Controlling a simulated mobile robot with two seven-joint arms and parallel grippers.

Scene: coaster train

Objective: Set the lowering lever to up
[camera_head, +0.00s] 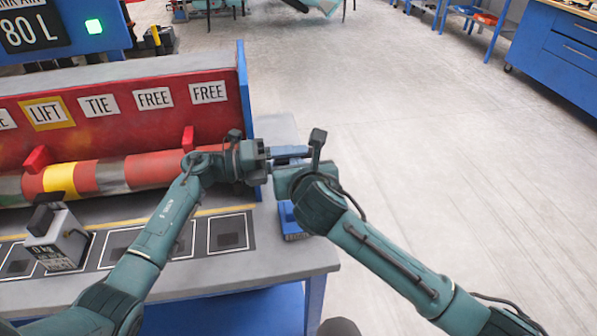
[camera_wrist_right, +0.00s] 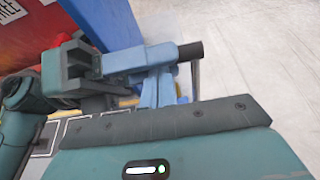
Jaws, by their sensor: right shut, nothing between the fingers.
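A blue box (camera_head: 291,220) stands at the right end of the table, partly hidden behind my right arm. I cannot pick out the lowering lever for certain. A black grip-like end (camera_wrist_right: 190,51) with a thin rod below it shows in the right wrist view and may belong to it. My right gripper (camera_head: 290,163) is shut and empty beside the table's right end; its pale blue fingers (camera_wrist_right: 160,88) show in the right wrist view. My left gripper (camera_head: 268,158) is very close to it, coming from the left. Its fingers overlap the right gripper's, so their opening is unclear.
A red panel (camera_head: 130,115) with labels such as LIFT, TIE and FREE stands along the table. A red, yellow and grey bar (camera_head: 115,172) lies before it. A grey block (camera_head: 58,240) sits on the tabletop at left. The floor (camera_head: 430,130) to the right is clear.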

